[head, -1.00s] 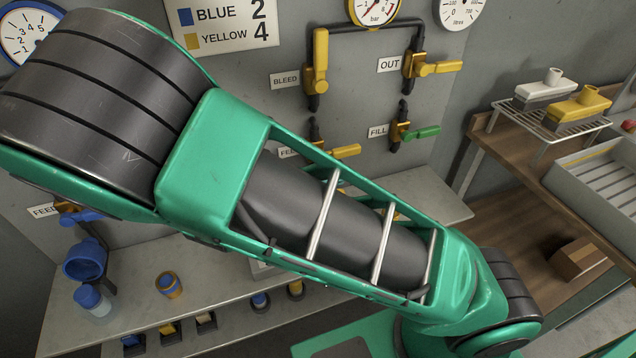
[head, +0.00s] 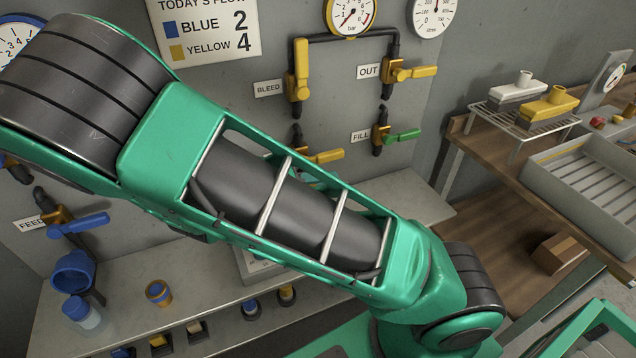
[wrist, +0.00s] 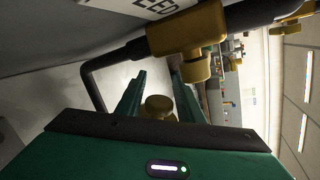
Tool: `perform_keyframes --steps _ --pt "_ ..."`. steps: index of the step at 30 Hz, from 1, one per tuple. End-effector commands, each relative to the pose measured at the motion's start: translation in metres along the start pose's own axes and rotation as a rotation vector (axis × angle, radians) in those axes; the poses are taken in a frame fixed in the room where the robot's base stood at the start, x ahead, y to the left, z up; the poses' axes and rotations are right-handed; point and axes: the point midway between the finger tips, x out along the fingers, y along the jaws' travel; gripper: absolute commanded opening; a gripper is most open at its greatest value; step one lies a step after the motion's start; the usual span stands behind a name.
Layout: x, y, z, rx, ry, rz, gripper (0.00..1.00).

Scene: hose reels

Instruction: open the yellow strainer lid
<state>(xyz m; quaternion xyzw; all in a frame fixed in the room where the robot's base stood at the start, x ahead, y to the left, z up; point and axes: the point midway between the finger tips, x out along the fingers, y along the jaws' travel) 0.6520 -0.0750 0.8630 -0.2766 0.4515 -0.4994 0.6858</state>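My gripper (wrist: 158,98) shows in the wrist view, its two green fingers apart. A small brass-yellow round knob (wrist: 158,108) appears between them near the palm; I cannot tell whether it is touched or whether it belongs to the strainer lid. A brass-yellow valve body (wrist: 186,34) on a dark pipe lies just beyond the fingertips, under a label partly cut off. In the head view my arm crosses the middle and my gripper is out of sight. I cannot make out the yellow strainer or its lid there; my arm covers part of the wall and bench.
A blue cup-like fitting (head: 72,272) hangs at the left below a blue-handled valve (head: 80,225). Yellow and green valve handles line the wall. A wire rack (head: 518,122) and grey tray (head: 590,180) are at the right.

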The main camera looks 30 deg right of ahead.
Motion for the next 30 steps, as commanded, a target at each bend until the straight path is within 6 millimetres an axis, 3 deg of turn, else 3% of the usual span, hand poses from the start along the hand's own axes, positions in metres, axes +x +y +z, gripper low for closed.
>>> perform_keyframes --steps 13,30 --pt "-0.007 0.001 -0.001 -0.003 0.001 0.002 0.43" --pt "-0.098 0.002 0.001 -0.002 0.000 0.002 0.43"
